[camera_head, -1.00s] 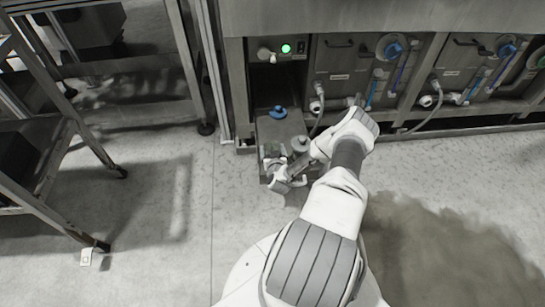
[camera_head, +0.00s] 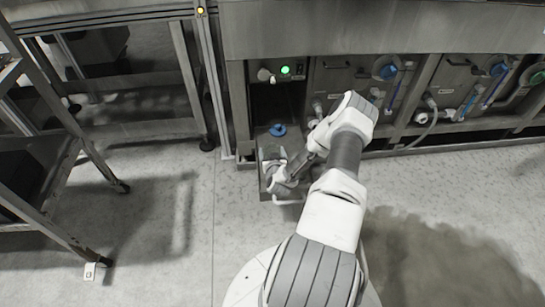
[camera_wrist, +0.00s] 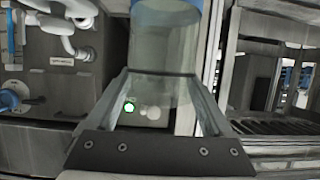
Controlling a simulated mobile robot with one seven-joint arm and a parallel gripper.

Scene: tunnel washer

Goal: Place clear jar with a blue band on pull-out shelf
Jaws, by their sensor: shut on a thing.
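The clear jar (camera_wrist: 165,50) fills the upper middle of the wrist view, with its blue band at the top edge. My gripper (camera_wrist: 162,88) is shut on it, one finger on each side. In the head view my gripper (camera_head: 278,178) is low, over the front part of the pull-out shelf (camera_head: 265,146). The jar is hard to make out there. The shelf sticks out from the open bay of the machine, and my arm covers its right side. I cannot tell whether the jar touches the shelf.
A blue-topped item (camera_head: 278,130) stands at the back of the shelf. A green light (camera_head: 285,70) glows above the bay. Panels with hoses and blue caps (camera_head: 388,72) line the machine to the right. A metal rack (camera_head: 60,165) stands at left, with open floor between.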

